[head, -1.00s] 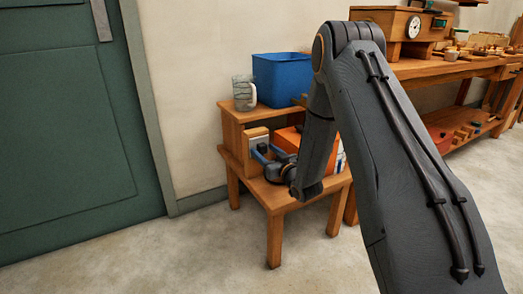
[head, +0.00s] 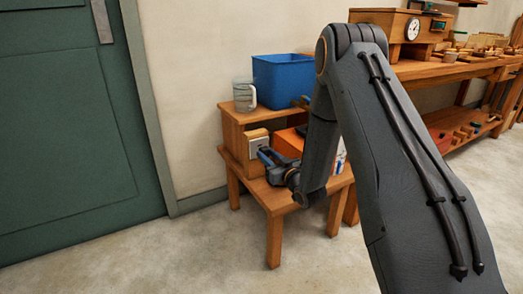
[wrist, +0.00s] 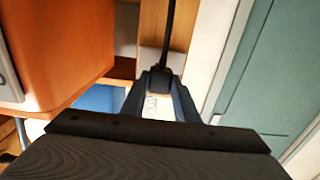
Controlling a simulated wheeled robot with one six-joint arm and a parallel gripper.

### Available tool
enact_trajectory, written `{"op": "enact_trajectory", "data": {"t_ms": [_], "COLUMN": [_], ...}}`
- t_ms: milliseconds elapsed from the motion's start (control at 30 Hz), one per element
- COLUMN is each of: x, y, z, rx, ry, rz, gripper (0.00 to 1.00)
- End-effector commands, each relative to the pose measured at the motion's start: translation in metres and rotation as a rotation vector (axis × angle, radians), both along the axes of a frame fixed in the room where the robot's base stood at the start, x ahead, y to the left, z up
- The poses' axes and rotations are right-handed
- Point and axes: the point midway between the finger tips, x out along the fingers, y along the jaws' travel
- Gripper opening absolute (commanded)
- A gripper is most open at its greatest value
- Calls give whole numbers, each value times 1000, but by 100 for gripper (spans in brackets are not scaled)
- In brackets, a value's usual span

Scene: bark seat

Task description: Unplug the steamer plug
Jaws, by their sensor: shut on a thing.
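The black steamer plug (wrist: 160,77) is between the fingers of my gripper (wrist: 160,92) in the wrist view, with its black cord (wrist: 170,30) running up out of the picture. The gripper is shut on the plug. A pale plate with faint marks (wrist: 159,104) shows between the fingers. In the head view the light socket plate (head: 258,144) is on a wooden block at the left of the small table. My gripper (head: 265,157) is just in front of it and to its right. The plug is too small to make out there, and I cannot tell whether its pins are clear of the socket.
An orange box (head: 288,142) stands close to the right of the gripper. A clear mug (head: 243,95) and a blue bin (head: 282,79) are on the raised shelf (head: 233,117) behind. A green door (head: 70,110) is at the left. The floor in front is free.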

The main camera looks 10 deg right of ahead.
Motion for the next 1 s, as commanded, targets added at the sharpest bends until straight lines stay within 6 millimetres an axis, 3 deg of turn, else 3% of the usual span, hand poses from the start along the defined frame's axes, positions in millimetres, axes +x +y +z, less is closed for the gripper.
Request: {"op": "enact_trajectory", "data": {"t_ms": [1000], "x": [-44], "y": [-15], "z": [0], "rx": [0], "ry": [1], "rz": [-1], "gripper": [0]}}
